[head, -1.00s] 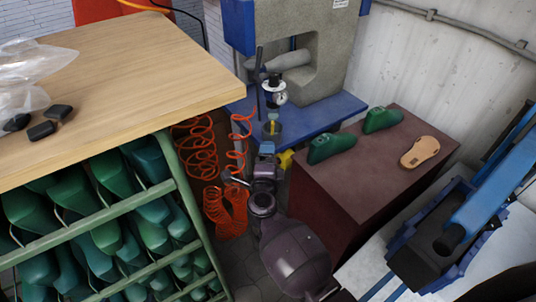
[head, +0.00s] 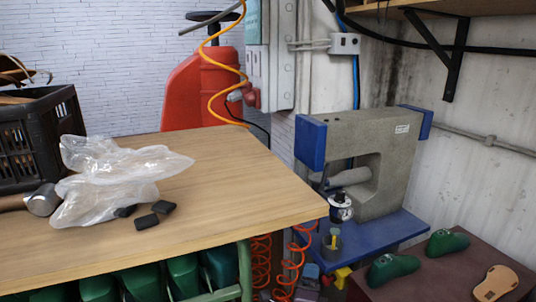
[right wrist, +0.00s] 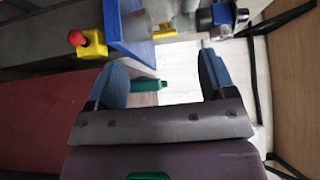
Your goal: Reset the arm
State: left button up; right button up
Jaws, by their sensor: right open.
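My right gripper (right wrist: 163,82) is open in the right wrist view, with its two blue fingers wide apart. A small green object (right wrist: 148,85) shows between them, apparently beyond the fingers; I cannot tell how far away it is. In the head view, only a small part of my right gripper (head: 311,271) shows at the bottom edge, below the blue press table and beside the orange coiled hose. The rest of my right arm is out of that picture. My left gripper is not in view.
A wooden table (head: 230,180) at left holds plastic bags (head: 110,175), black blocks (head: 155,217) and a black crate (head: 40,135). A grey press (head: 385,165) stands on a blue table (head: 400,228). Green lasts (head: 393,268) and a tan sole (head: 497,283) lie on a dark red bench (head: 445,277).

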jog(key=s+d+f+n+g+y, duration=0.1)
jog(key=s+d+f+n+g, duration=0.1)
jog(key=s+d+f+n, duration=0.2)
jog(key=s+d+f+n+g+y, duration=0.2)
jog(key=s+d+f+n, duration=0.2)
jog(key=s+d+n, duration=0.3)
jog(key=s+d+f+n+g+y, duration=0.1)
jog(key=s+d+f+n, duration=0.3)
jog(key=s+n, duration=0.7)
jog(key=s+d+b, duration=0.1)
jog(key=s, duration=0.5)
jog(key=shift+d+f+g+y, duration=0.2)
jog(key=shift+d+g+y, duration=0.05)
jog(key=shift+g+y, duration=0.15)
